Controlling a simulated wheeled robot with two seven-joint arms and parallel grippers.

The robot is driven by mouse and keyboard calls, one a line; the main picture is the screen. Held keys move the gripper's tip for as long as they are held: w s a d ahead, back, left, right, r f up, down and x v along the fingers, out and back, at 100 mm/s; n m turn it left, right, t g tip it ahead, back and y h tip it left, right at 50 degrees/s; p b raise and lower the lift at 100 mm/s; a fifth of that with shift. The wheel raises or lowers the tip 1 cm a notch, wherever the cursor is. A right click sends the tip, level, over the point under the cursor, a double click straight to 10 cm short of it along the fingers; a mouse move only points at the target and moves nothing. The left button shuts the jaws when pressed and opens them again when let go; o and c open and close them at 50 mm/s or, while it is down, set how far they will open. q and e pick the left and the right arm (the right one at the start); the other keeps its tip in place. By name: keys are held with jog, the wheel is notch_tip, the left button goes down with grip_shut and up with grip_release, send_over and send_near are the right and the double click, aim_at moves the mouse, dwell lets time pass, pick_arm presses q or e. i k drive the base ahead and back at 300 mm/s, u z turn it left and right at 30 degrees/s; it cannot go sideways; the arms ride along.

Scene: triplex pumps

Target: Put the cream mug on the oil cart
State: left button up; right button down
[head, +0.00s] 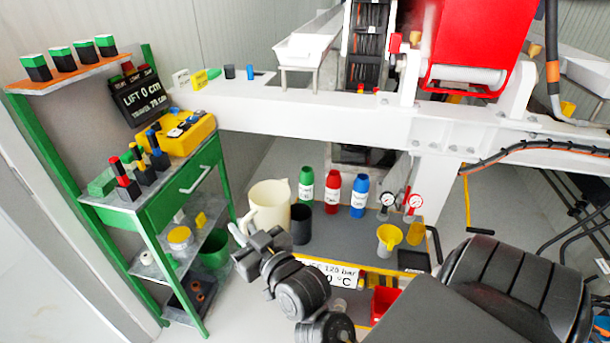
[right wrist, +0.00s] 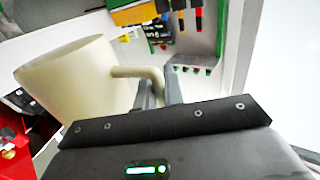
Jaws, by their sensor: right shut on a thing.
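The cream mug (head: 270,208) is upright or nearly so at the left end of the oil cart (head: 342,238) in the head view. My right gripper (head: 246,233) is at its near left side. In the right wrist view the mug (right wrist: 68,88) fills the left, and its handle runs between the fingers of my right gripper (right wrist: 158,92), shut on it. Its base is partly hidden behind the gripper, so I cannot tell whether it touches the cart top. My left gripper is out of view.
A dark cup (head: 301,224) stands just right of the mug. Green (head: 306,186), red (head: 332,192) and blue (head: 360,196) bottles stand behind, with gauges (head: 412,205) and a yellow cup (head: 389,238) farther right. A green shelf (head: 180,200) is left. The cart's middle is bare.

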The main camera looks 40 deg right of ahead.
aim_at(337, 246)
jog(key=k, duration=0.45)
jog(key=u, duration=0.95)
jog(key=i, duration=0.75)
jog(key=z, duration=1.55)
